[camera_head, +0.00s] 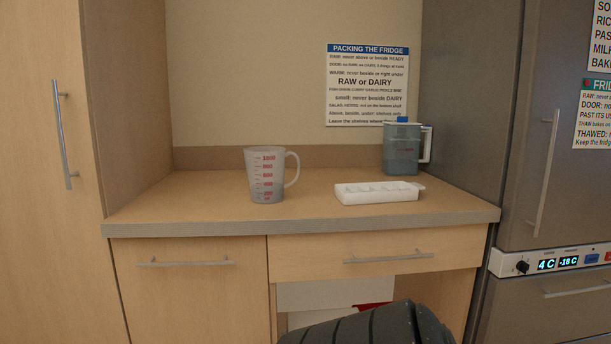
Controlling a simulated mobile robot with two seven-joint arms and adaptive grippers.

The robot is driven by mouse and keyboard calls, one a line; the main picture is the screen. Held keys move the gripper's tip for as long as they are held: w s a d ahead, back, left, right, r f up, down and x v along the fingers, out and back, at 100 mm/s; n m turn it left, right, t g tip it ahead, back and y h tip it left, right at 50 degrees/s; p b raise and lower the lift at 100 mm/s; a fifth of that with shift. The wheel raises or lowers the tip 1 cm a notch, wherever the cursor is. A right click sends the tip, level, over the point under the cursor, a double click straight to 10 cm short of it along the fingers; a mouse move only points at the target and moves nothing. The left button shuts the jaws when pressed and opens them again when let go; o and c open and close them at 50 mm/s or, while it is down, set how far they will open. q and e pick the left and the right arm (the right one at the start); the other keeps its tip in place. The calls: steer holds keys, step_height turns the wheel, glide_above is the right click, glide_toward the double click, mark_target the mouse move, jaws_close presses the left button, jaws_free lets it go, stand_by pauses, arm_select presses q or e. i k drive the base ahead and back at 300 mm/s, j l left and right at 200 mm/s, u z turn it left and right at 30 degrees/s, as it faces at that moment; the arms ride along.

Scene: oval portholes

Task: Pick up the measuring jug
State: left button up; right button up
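The measuring jug (265,178) stands upright on the wooden counter, left of the middle in the head view. It is translucent with red graduation marks, and its handle is on the right side. Nothing touches it. Neither of my grippers shows in the head view.
A white ice cube tray (379,192) lies right of the jug on the counter (210,205). A blue-grey pitcher (402,150) with a white handle stands behind it. A steel fridge (551,120) is at the right. A dark ribbed object (370,328) is at the bottom. The counter's left part is clear.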

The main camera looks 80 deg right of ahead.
mark_target(265, 165)
steer(key=z, duration=1.85)
